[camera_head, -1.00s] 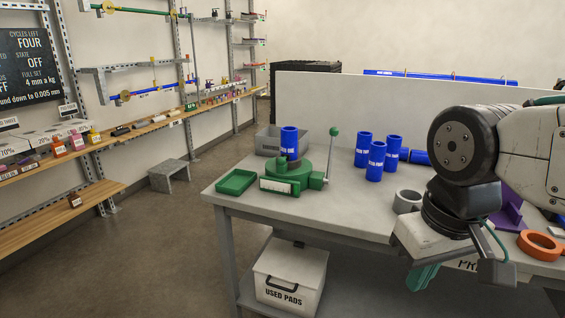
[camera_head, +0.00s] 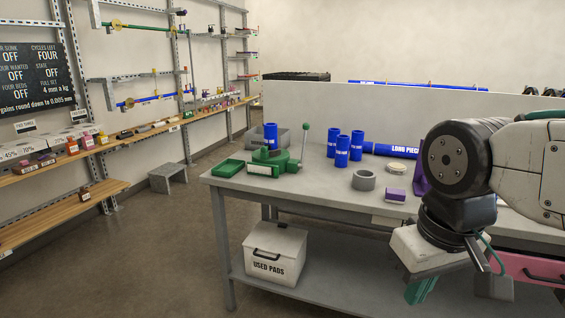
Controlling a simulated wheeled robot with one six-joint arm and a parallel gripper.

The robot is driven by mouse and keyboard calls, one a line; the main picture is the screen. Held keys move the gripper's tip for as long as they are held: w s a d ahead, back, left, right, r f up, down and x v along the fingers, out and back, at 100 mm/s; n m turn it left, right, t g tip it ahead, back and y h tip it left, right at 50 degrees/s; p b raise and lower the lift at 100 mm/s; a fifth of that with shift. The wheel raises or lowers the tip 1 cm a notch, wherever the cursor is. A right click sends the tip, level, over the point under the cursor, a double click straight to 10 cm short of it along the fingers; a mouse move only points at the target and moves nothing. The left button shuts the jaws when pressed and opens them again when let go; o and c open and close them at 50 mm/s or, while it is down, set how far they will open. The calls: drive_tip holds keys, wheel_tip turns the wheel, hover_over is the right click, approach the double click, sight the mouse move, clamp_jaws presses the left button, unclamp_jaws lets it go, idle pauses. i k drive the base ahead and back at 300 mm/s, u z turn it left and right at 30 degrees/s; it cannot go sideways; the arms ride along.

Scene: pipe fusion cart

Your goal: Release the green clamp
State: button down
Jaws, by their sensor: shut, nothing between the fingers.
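The green clamp (camera_head: 264,170) sits on the left end of the grey bench. A blue pipe piece (camera_head: 271,137) stands upright in or behind it; I cannot tell how it is held. The clamp's lever stands nearly upright at its right side, topped by a round green knob (camera_head: 305,127). My gripper (camera_head: 420,292) hangs at the lower right, in front of the bench and well away from the clamp. Its green fingers point down, are shut and hold nothing. My wrist hides part of the bench.
A "USED PADS" box (camera_head: 275,255) sits on the lower shelf.

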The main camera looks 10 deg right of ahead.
sight(264, 149)
drive_tip(key=k, duration=0.45)
drive_tip(key=u, duration=0.5)
drive_tip(key=i, duration=0.6)
drive_tip(key=u, duration=0.45)
drive_tip(key=i, duration=1.35)
drive_tip(key=z, duration=1.1)
drive_tip(key=i, duration=0.4)
drive_tip(key=z, duration=0.4)
